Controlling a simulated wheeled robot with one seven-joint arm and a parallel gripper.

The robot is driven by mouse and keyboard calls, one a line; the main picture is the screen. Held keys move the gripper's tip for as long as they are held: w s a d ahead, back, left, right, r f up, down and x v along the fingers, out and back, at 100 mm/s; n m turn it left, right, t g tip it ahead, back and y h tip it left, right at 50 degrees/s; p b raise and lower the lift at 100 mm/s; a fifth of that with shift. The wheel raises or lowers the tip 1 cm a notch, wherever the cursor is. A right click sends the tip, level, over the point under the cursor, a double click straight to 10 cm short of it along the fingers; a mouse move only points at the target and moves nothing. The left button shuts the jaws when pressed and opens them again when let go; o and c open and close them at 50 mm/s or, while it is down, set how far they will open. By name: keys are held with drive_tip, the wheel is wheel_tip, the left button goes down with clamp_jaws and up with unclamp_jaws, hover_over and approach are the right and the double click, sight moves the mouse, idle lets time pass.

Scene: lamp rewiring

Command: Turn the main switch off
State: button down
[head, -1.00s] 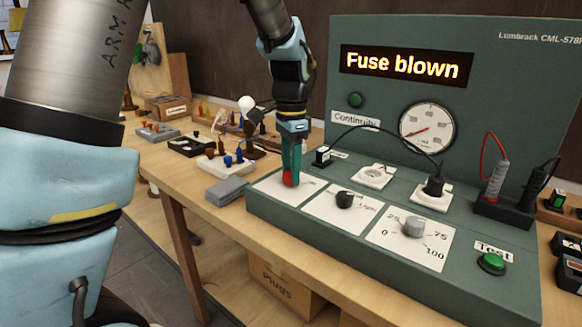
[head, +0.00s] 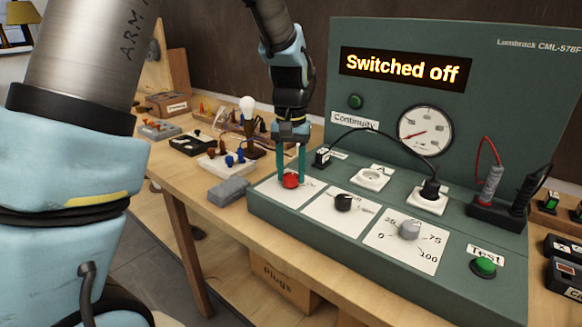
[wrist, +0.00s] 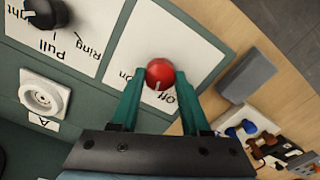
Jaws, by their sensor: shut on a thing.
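The main switch is a round red knob (head: 291,181) on a white plate at the left end of the green test bench. It also shows in the wrist view (wrist: 160,73). My gripper (head: 291,176) points down over it, with one teal finger on each side of the knob, shut on it. In the wrist view, the fingers (wrist: 160,78) flank the knob, and its pale mark points toward the word "Off"; "On" is printed to the left. The bench display (head: 402,68) reads "Switched off".
A black knob (head: 343,202) and a grey dial (head: 409,229) sit to the right on the sloped panel, with a green Test button (head: 485,267) beyond. A grey block (head: 228,191) lies close by on the wooden table. A black plug with cable stands behind my gripper.

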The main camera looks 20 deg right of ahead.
sight(291, 175)
drive_tip(key=n+p, duration=0.2)
drive_tip(key=n, duration=0.4)
idle(0.6)
drive_tip(key=shift+c, duration=1.9)
unclamp_jaws()
wheel_tip(291, 175, up, 11)
drive_tip(key=b, duration=0.2)
drive_tip(key=shift+f, duration=0.1)
